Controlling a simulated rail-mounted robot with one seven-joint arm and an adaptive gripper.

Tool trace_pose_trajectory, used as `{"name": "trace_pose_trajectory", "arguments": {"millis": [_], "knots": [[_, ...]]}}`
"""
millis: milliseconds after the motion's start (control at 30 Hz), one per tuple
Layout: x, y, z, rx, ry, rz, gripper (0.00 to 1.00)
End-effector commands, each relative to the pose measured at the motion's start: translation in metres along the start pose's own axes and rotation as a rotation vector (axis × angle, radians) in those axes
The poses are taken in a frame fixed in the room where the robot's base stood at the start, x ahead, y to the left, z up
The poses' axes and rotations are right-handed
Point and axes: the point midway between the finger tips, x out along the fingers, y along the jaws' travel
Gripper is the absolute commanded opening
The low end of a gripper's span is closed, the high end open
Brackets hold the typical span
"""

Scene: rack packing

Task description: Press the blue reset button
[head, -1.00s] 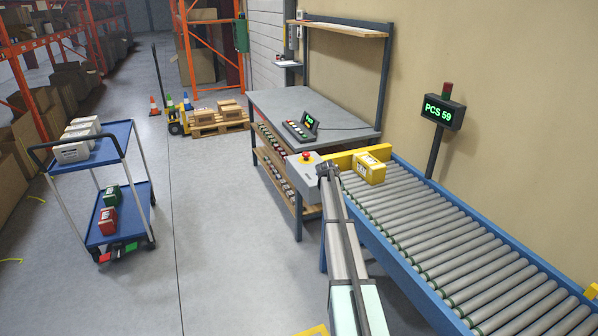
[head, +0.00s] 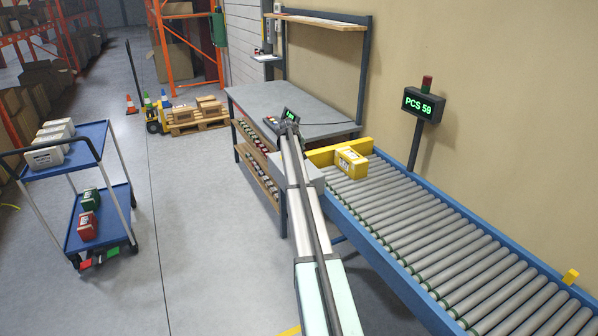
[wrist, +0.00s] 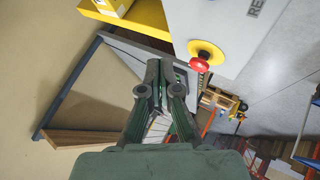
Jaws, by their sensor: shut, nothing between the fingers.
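No blue button can be made out in either view. In the wrist view a grey control box (wrist: 222,25) fills the top right, with partly cut-off lettering starting "RE" and a red mushroom button (wrist: 200,63) on a yellow base. The box (head: 314,180) is partly behind my arm in the head view. My gripper (wrist: 157,68) is shut and empty, left of the red button in the picture and apart from it. In the head view my gripper (head: 289,126) overlaps a small console (head: 270,123) on the workbench, hiding much of it.
The grey workbench (head: 245,97) has a shelf above it. A yellow box (head: 351,163) sits on the roller conveyor (head: 400,215) by its yellow end stop. A sign (head: 422,103) reads "PCS 59". A blue cart (head: 80,155) stands left, with open floor between.

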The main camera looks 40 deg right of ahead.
Motion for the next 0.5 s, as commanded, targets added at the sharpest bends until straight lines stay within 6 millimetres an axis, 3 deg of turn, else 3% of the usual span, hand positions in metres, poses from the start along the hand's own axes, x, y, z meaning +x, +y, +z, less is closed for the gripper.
{"name": "trace_pose_trajectory", "arguments": {"millis": [500], "knots": [[0.015,-0.011,0.011,0.0,-0.001,-0.001,0.0]]}}
